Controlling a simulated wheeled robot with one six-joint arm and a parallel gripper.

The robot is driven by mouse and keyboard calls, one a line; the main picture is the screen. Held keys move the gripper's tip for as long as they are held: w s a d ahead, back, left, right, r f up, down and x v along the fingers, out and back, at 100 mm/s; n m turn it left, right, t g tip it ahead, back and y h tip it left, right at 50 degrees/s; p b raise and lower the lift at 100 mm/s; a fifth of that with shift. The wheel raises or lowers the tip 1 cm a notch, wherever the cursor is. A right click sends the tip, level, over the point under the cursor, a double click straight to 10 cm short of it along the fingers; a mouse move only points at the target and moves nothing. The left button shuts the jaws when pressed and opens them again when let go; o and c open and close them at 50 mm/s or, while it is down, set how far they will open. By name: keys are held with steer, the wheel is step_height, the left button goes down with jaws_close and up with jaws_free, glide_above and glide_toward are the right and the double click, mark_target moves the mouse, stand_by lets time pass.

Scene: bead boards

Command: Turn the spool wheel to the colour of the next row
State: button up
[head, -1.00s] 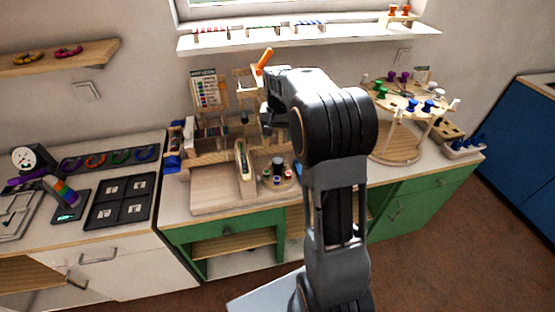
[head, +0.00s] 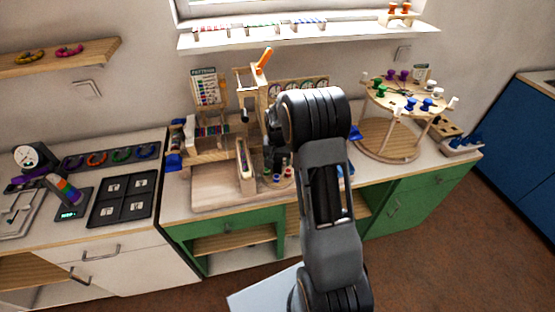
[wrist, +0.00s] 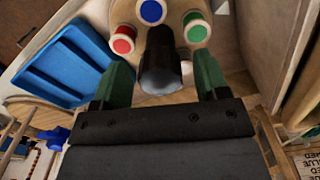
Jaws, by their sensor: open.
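The spool wheel (wrist: 180,8) is a pale wooden disc with a red spool (wrist: 123,40), a blue spool (wrist: 151,11) and a green spool (wrist: 197,28). A dark knob (wrist: 160,68) stands at it, close to the wrist camera. My gripper (wrist: 161,58) is open, with one green finger on each side of the knob; I cannot tell whether either touches. In the head view the wheel (head: 281,186) is partly hidden by my arm. The pattern card (head: 206,88) stands behind the bead board, its rows too small to read.
A blue tray (wrist: 62,65) lies left of the wheel in the wrist view. In the head view, an upright wooden piece (head: 245,165) is close left of the wheel. A two-level round stand (head: 388,140) with coloured pegs is to the right.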

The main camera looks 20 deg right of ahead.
steer(key=c, duration=0.9)
steer(key=shift+m, duration=0.3)
steer(key=m+b, duration=0.1)
steer(key=m, duration=0.1)
steer(key=shift+f+m, duration=0.1)
steer(key=shift+m, duration=0.3)
steer(key=m+b, duration=0.1)
steer(key=m, duration=0.2)
steer(key=shift+m+b, duration=0.3)
steer(key=shift+m, duration=0.1)
steer(key=m, duration=0.3)
steer(key=shift+b, duration=0.35)
steer(key=shift+m+b, duration=0.3)
steer(key=shift+m, duration=1.6)
